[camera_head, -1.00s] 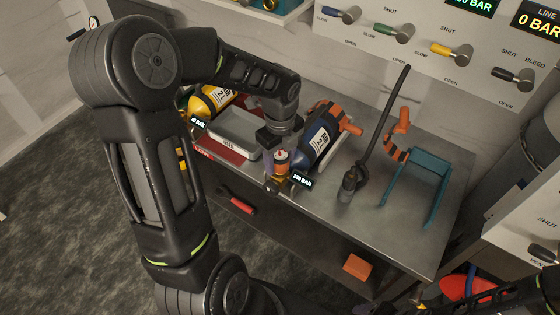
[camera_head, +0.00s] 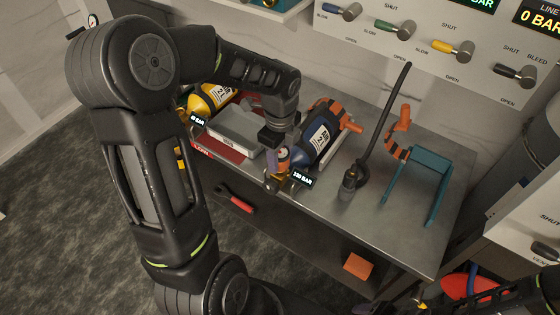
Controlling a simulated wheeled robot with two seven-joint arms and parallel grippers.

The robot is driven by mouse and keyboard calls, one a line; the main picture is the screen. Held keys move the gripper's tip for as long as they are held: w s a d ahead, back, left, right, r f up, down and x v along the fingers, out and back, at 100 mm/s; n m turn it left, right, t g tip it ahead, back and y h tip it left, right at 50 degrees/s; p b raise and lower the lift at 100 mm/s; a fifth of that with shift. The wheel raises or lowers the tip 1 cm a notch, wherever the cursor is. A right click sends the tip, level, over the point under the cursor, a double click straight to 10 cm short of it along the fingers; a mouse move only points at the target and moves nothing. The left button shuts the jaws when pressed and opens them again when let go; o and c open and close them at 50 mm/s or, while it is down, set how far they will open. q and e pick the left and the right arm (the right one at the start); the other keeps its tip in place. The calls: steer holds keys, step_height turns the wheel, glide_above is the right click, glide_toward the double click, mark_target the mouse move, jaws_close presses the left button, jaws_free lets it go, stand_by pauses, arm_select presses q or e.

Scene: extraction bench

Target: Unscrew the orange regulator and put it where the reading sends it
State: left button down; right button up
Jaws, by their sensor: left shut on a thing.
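My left gripper (camera_head: 279,160) points down at the valve end of a dark blue cylinder (camera_head: 318,140) lying on the steel bench. It is shut on the orange regulator (camera_head: 283,153), which shows only as a small orange patch between the dark jaws. Brass parts sit just below it. A small display (camera_head: 302,178) beside it reads what looks like 130 BAR. A yellow cylinder (camera_head: 212,96) lies further left, with a second display (camera_head: 197,121) that seems to read 40 BAR. My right gripper (camera_head: 424,305) is only partly in view at the bottom right, its jaws unclear.
A grey tray (camera_head: 222,137) on a red base stands left of my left gripper. A black hose (camera_head: 380,125) stands upright right of the blue cylinder, with a teal frame (camera_head: 432,161) beyond. A wall panel (camera_head: 400,28) carries several levers. Bare steel (camera_head: 390,225) lies in front.

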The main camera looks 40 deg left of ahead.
arm_select(q)
steer(key=n+b, duration=0.1)
steer(key=n, duration=0.4)
steer(key=shift+f+n, duration=0.1)
steer(key=shift+n, duration=0.3)
steer(key=n+b, duration=0.2)
steer(key=n, duration=0.5)
steer(key=n+b, duration=0.1)
steer(key=n, duration=0.7)
steer(key=shift+n+b, duration=0.35)
steer(key=shift+n, duration=0.05)
steer(key=n, duration=0.3)
steer(key=shift+r, duration=0.2)
steer(key=c, duration=0.7)
jaws_free()
